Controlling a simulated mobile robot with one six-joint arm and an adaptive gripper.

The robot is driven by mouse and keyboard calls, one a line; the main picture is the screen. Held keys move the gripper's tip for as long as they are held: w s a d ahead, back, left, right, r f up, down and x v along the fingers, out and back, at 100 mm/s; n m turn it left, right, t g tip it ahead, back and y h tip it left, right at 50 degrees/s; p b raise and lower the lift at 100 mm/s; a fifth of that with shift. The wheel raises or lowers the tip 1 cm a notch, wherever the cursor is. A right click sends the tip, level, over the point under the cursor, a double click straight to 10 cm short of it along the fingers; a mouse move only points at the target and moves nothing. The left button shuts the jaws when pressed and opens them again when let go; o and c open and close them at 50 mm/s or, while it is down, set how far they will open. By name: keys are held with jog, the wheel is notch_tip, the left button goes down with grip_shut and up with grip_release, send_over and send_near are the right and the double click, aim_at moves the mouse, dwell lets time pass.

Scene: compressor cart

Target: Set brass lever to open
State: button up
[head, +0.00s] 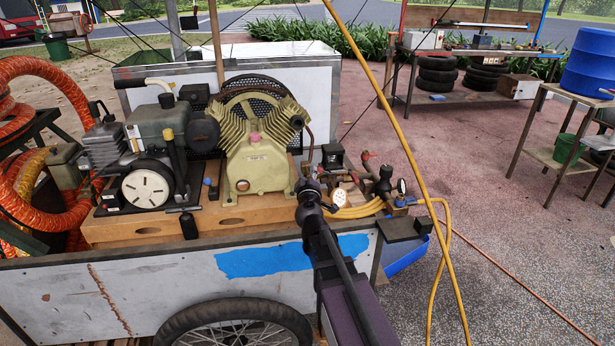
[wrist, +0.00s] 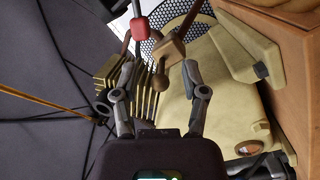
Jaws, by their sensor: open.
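In the wrist view, my gripper (wrist: 158,70) is open, with one finger on each side of a small brass-coloured lever (wrist: 161,85). The lever has a rounded knob at its near end and joins a tan block (wrist: 170,52) just beyond. I see no clear contact between fingers and lever. In the head view, my gripper (head: 309,186) is at the right side of the tan compressor pump (head: 258,160), above the cart's front edge. The lever cannot be made out there; my gripper and arm cover that spot.
A red piece on a rod (wrist: 138,27) stands close beyond the left finger. The pump's tan body (wrist: 228,95) is close on the right. In the head view, a pressure gauge (head: 340,196), dark valve fittings (head: 383,182) and a yellow hose (head: 400,110) lie to the right.

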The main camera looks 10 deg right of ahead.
jog(key=shift+c, duration=0.2)
grip_shut()
jog(key=shift+a, duration=0.1)
